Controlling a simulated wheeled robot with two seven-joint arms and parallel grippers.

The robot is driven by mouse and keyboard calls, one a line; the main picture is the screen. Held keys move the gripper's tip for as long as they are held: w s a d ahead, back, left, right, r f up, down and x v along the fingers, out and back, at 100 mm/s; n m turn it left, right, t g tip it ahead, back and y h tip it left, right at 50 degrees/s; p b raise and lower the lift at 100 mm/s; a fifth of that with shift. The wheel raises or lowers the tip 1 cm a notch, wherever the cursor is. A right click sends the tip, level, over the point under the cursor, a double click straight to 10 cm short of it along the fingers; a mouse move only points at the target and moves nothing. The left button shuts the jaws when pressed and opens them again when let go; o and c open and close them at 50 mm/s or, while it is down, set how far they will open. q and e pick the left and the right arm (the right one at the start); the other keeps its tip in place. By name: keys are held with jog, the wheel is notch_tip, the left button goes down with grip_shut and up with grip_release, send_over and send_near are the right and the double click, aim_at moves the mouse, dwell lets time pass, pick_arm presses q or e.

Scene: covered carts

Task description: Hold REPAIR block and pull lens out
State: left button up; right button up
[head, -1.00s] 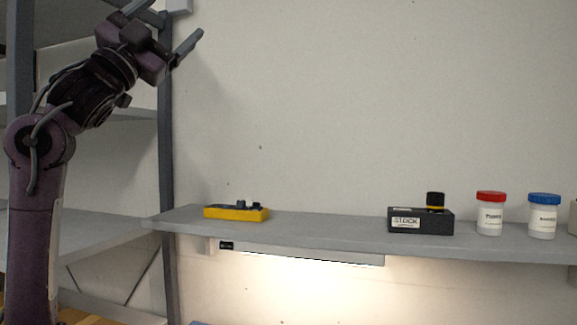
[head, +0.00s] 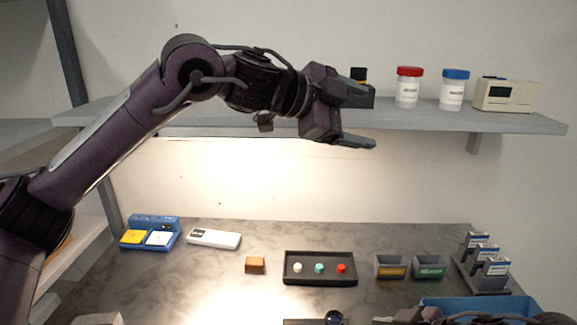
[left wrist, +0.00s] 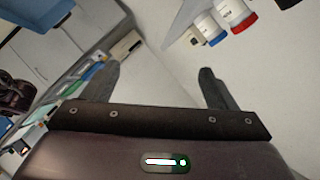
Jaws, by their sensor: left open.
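My left gripper (head: 368,118) is open and empty, held just in front of the wall shelf. Its two fingers also show apart in the left wrist view (left wrist: 158,85). Behind it on the shelf, the STOCK block (head: 371,88) is mostly hidden; its black lens (head: 358,74) with a yellow ring stands up from it. At the bottom edge of the head view, a dark block (head: 300,322) with a round lens-like part (head: 333,317) is cut off; no label is readable. Dark parts at the bottom right seem to be my right arm; its jaws are not clear.
The shelf (head: 430,118) also holds a red-lidded jar (head: 408,88), a blue-lidded jar (head: 453,90) and a beige device (head: 507,95). On the bench are a black tray (head: 320,281), small bins (head: 390,268), a card rack (head: 484,265) and a blue bin (head: 470,303).

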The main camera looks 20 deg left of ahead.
pick_arm(q)
jog(key=s+d+f+n+g+y, duration=0.1)
jog(key=s+f+g+y, duration=0.15)
jog(key=f, duration=0.75)
jog(key=s+d+f+g+y, duration=0.2)
jog(key=f+g, duration=0.1)
jog(key=f, duration=0.7)
jog(key=s+a+f+n+g+y, duration=0.1)
jog(key=s+a+f+y, duration=0.1)
jog(key=f, duration=0.3)
jog(key=s+a+f+n+g+y, duration=0.1)
jog(key=s+a+f+y, duration=0.1)
jog(key=a+f, duration=0.3)
jog(key=s+a+f+n+g+y, duration=0.1)
jog(key=s+a+f+n+y, duration=0.1)
jog(key=a+f, duration=0.2)
jog(key=shift+s+a+f+g+y, duration=0.1)
jog(key=shift+s+f+g+y, duration=0.05)
jog(key=shift+f, duration=0.45)
jog(key=shift+s+a+f+g+y, duration=0.1)
jog(key=shift+s+f, duration=0.05)
jog(key=shift+f, duration=0.4)
notch_tip(320, 180, down, 8)
jog(key=shift+r, duration=0.15)
jog(key=c, duration=1.1)
